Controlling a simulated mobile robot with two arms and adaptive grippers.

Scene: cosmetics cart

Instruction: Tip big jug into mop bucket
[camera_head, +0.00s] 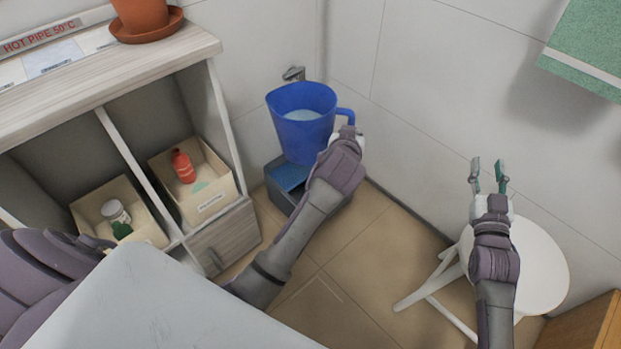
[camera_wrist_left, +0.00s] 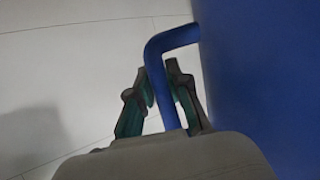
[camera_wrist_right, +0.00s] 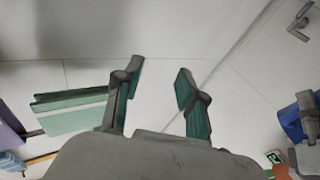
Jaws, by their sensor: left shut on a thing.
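The big blue jug (camera_head: 290,103) is upright with pale water inside, its handle on the right side. My left gripper (camera_head: 350,128) is shut on the jug's handle; in the left wrist view the handle (camera_wrist_left: 160,62) passes between the fingers (camera_wrist_left: 162,85) and the jug's wall (camera_wrist_left: 250,80) fills the right. The jug is above a dark grey-blue bucket (camera_head: 275,190), which stands on the floor in the corner and is partly hidden by the jug and my left arm. My right gripper (camera_head: 488,177) is open and empty above a white stool; it also shows open in the right wrist view (camera_wrist_right: 158,85).
A white round stool (camera_head: 540,262) stands at right. A shelf unit (camera_head: 225,240) with bins holding a red bottle (camera_head: 183,166) and other bottles is at left, a plant pot (camera_head: 140,15) on top. A wall tap (camera_head: 293,74) is behind the jug. A green panel (camera_head: 590,45) hangs upper right.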

